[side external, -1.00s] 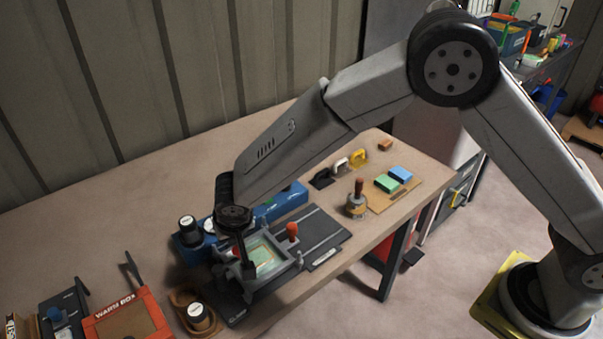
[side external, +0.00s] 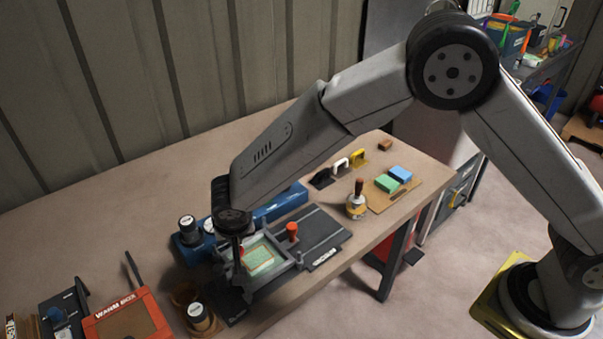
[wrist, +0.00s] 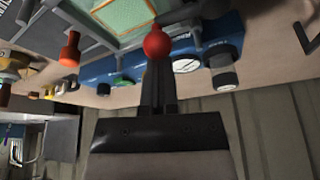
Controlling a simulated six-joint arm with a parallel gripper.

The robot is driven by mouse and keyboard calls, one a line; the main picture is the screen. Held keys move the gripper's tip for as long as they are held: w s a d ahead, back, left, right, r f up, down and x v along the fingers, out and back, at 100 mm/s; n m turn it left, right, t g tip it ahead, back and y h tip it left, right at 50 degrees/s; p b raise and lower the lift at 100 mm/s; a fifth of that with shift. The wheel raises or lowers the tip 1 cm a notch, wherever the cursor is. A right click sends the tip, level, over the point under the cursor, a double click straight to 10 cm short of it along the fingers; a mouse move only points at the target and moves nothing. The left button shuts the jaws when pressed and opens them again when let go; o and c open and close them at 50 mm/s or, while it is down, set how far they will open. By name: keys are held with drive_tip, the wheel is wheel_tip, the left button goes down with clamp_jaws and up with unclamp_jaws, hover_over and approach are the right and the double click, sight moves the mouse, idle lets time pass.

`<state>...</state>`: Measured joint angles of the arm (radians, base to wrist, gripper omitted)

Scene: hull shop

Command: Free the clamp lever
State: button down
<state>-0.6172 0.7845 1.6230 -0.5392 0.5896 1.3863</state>
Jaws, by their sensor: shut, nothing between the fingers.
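A grey clamp frame (side external: 287,267) with a pale green panel (side external: 258,257) in it sits on a dark base plate on the bench. A red ball knob (wrist: 157,42), which looks like a lever's end, shows in the wrist view right at my fingertips. Whether they touch it I cannot tell, and the lever's arm is mostly hidden. My gripper (wrist: 157,70) is shut and empty, pointing down at the left side of the frame in the side view (side external: 240,275). A second, orange-red knob (side external: 292,232) stands at the frame's right side; it also shows in the wrist view (wrist: 70,48).
A blue unit (side external: 283,204) with dark-capped cylinders (side external: 187,229) lies behind the frame. A white-topped jar (side external: 197,314) and an orange-red box (side external: 127,318) stand to the front left. A wooden-handled tool (side external: 357,200) and sponges (side external: 388,183) are to the right. The back left bench is clear.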

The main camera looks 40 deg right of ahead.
sight(242, 251)
drive_tip(key=shift+s+m, duration=0.1)
drive_tip(key=shift+m, duration=0.2)
drive_tip(key=shift+s, duration=0.1)
drive_tip(key=shift+s+m, duration=0.3)
drive_tip(key=shift+s, duration=0.15)
drive_tip(key=m, duration=0.1)
drive_tip(key=s+m+h, duration=0.1)
drive_tip(key=m, duration=0.1)
drive_tip(key=s+m+g, duration=0.1)
drive_tip(key=shift+a+m+h, duration=0.3)
drive_tip(key=shift+a, duration=0.05)
drive_tip(key=m, duration=0.2)
drive_tip(key=s+a+m+g, duration=0.1)
drive_tip(key=m, duration=0.1)
drive_tip(key=s+m+h, duration=0.1)
drive_tip(key=shift+a+m+g, duration=0.4)
drive_tip(key=shift+s+a, duration=0.15)
drive_tip(key=shift+a, duration=0.1)
